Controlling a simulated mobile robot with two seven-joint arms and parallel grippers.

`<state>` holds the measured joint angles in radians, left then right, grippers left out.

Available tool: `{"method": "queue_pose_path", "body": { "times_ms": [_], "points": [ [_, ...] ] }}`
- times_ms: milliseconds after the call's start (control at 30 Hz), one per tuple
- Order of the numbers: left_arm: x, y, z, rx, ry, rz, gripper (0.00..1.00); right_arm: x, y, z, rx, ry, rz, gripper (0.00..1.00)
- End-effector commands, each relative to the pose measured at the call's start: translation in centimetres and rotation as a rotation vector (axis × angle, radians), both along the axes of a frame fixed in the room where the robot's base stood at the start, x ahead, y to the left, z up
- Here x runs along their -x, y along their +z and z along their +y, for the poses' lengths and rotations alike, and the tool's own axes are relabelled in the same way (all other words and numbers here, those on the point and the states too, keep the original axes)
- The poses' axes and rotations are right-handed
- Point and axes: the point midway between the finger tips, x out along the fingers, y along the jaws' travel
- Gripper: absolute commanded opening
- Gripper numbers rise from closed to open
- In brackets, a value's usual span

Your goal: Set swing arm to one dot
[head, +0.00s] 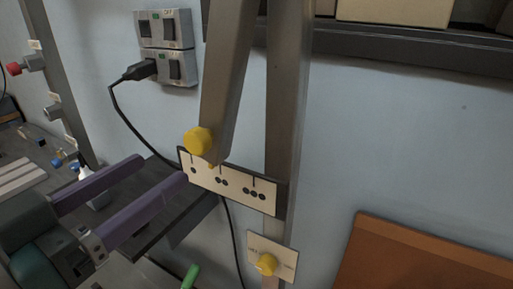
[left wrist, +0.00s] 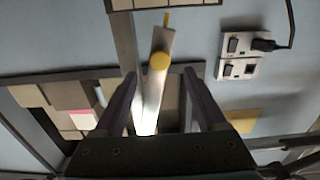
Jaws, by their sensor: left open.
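The swing arm (head: 229,75) is a grey bar hanging from the top of the head view, with a yellow knob (head: 198,141) near its lower end. Its small yellow pointer (head: 212,165) is over the upper edge of the pale dot plate (head: 237,188), between the one-dot and two-dot marks, seemingly nearer two dots. My left gripper (head: 163,169) is open and empty, its purple fingers left of and below the knob. In the left wrist view, the knob (left wrist: 159,62) and bar lie ahead, in line with the gap between the fingertips (left wrist: 160,80). My right gripper is out of view.
A grey upright post (head: 288,100) stands behind the plate. Wall sockets (head: 166,47) with a black plug and cable are behind. A brown board (head: 420,262) is at lower right.

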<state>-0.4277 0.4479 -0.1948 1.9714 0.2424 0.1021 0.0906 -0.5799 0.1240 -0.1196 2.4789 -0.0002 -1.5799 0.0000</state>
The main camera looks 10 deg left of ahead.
Motion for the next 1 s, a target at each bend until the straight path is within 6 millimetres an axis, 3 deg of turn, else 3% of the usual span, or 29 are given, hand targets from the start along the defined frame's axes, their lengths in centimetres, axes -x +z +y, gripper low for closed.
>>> {"method": "queue_pose_path", "body": {
  "times_ms": [167,700,1000],
  "points": [
    [-0.9,0.0,-0.2,0.011,-0.002,-0.026,0.73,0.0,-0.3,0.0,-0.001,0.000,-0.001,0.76],
    [-8.6,0.0,-3.1,0.009,-0.002,-0.023,0.73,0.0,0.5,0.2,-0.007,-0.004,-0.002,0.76],
    [-9.4,0.0,-3.3,0.008,-0.004,-0.022,0.73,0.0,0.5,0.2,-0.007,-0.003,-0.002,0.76]
  ]
}}
